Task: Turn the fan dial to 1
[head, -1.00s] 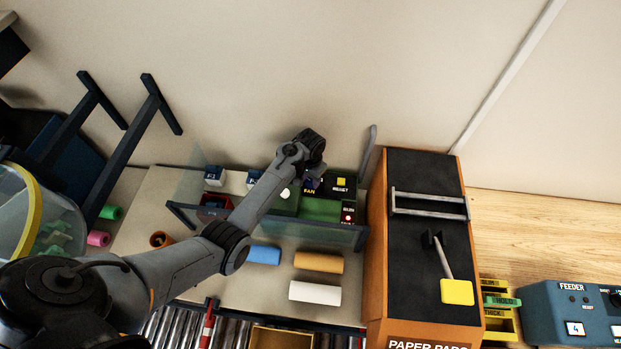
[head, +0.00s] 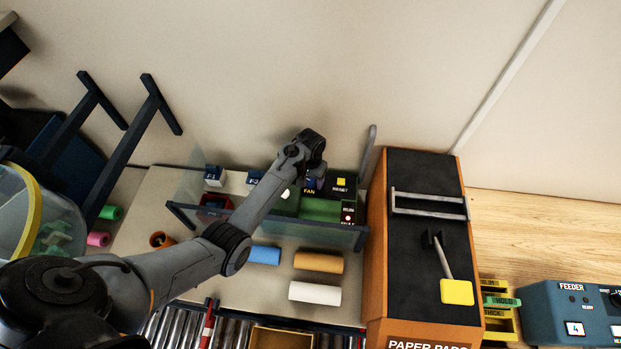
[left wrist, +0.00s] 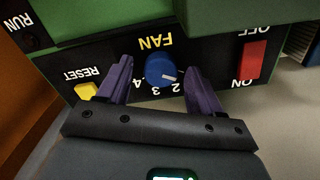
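The blue fan dial (left wrist: 161,70) sits on the black control panel (left wrist: 212,66), under the yellow word FAN. Its white pointer mark is on the lower right side, near the 2. The numbers 4, 3 and 2 show; I cannot make out a 1, and a finger covers part of the panel there. My left gripper (left wrist: 160,75) is open, with one purple finger on each side of the dial. I see gaps beside the dial; contact is not visible. In the head view my left wrist covers the dial. My right gripper is not in view.
A red ON/OFF switch (left wrist: 252,62) is right of the dial. A yellow RESET button (left wrist: 86,91) is to its left. A clear guard (head: 275,228) stands before the machine. An orange PAPER PADS cabinet (head: 377,250) stands close on the right.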

